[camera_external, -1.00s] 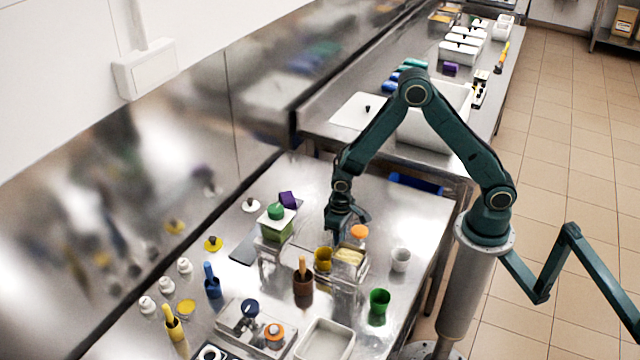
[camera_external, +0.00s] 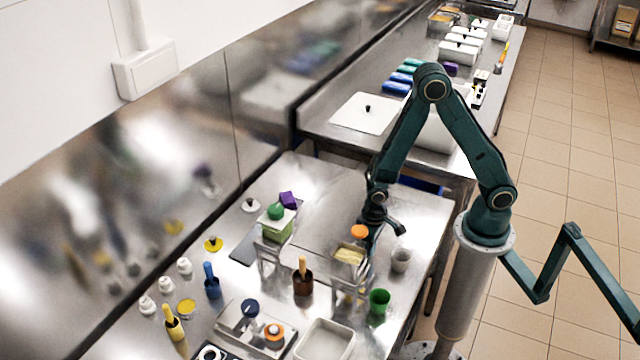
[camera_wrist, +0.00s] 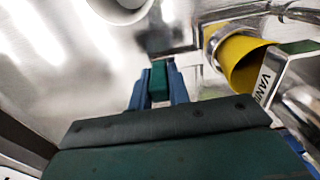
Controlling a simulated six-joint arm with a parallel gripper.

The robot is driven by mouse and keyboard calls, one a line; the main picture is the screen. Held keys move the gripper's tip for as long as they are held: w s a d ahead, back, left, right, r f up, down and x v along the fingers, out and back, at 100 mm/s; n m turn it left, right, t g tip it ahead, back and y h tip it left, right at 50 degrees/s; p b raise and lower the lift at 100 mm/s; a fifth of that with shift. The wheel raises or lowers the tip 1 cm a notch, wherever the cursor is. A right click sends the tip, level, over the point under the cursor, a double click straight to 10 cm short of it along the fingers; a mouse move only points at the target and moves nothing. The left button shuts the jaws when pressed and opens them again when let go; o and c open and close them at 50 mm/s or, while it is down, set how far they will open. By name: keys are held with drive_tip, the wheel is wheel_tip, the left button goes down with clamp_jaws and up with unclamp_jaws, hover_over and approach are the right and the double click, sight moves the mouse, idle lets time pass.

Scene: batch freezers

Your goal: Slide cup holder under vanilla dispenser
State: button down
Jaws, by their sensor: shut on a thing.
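The vanilla dispenser is a clear stand with pale yellow contents (camera_external: 349,256) and an orange cap. Its label edge shows in the wrist view (camera_wrist: 266,84). My gripper (camera_external: 374,240) is low at the dispenser's right rear side. In the wrist view, my gripper (camera_wrist: 158,74) is shut on the metal cup holder (camera_wrist: 172,42). The holder's ring is around a yellow cup (camera_wrist: 240,58), which lies beside the labelled dispenser part in that view. In the external view the holder and yellow cup are hidden, so I cannot tell how centred the cup is.
A brown pot (camera_external: 303,283) and a green-topped dispenser (camera_external: 277,228) are on the left. The steel table behind the dispensers is mostly clear.

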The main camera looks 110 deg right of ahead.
drive_tip(key=c, duration=1.3)
unclamp_jaws()
drive_tip(key=shift+s+a, duration=0.2)
drive_tip(key=shift+r, duration=0.1)
wheel_tip(320, 180, up, 14)
drive_tip(key=shift+f, duration=0.15)
drive_tip(key=s+a+r+n+t, duration=0.1)
drive_tip(key=s+a+r+n, duration=0.2)
drive_tip(key=s+r, duration=0.1)
drive_tip(key=s+a+r+n+t, duration=0.2)
drive_tip(key=s+a+r+n, duration=0.1)
drive_tip(key=r, duration=0.3)
drive_tip(key=s+a+r+n+t, duration=0.2)
drive_tip(key=s+a+r+n, duration=0.1)
drive_tip(key=s+r, duration=0.2)
drive_tip(key=shift+s+a, duration=0.1)
drive_tip(key=shift+a, duration=0.15)
